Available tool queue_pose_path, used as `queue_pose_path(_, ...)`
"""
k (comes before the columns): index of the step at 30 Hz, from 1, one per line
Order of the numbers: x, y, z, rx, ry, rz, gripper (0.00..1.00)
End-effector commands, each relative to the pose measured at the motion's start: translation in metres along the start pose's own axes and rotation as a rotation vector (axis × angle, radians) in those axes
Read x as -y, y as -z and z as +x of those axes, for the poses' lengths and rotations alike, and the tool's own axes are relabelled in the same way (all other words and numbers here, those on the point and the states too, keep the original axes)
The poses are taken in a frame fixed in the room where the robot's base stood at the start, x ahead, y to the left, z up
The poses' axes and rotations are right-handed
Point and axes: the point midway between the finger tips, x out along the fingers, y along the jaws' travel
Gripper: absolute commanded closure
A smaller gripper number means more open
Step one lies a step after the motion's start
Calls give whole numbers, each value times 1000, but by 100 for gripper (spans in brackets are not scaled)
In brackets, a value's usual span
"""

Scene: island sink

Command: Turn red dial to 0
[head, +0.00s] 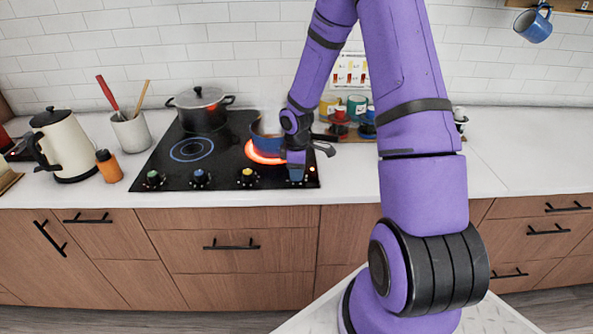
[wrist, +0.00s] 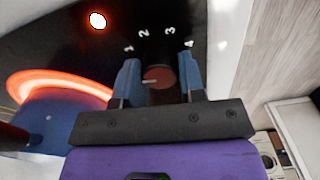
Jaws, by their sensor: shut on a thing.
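The red dial (wrist: 158,78) sits between the two blue fingers of my gripper (wrist: 160,65) in the wrist view. The fingers are shut on its sides. A pale pointer mark on the dial faces left in that view. Printed numbers 1, 2, 3 and 4 show around the dial; I cannot see a 0. In the head view my gripper (head: 296,177) is at the right front corner of the black cooktop (head: 225,165) and hides the red dial. The front right burner (head: 264,155) glows orange-red under a blue pan (head: 263,138).
Green (head: 154,179), blue (head: 200,178) and yellow (head: 247,177) dials line the cooktop front, left of my gripper. A lidded pot (head: 200,112) stands at the back left. A kettle (head: 65,147) and an orange bottle (head: 108,166) stand left. The right counter (head: 490,165) is clear.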

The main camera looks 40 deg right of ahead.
Motion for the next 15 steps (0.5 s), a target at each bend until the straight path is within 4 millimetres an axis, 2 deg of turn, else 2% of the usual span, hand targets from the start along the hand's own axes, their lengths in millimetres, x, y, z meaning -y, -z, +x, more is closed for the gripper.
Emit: queue_pose_path(15, 0, 0, 0, -1, -1, -97, 87)
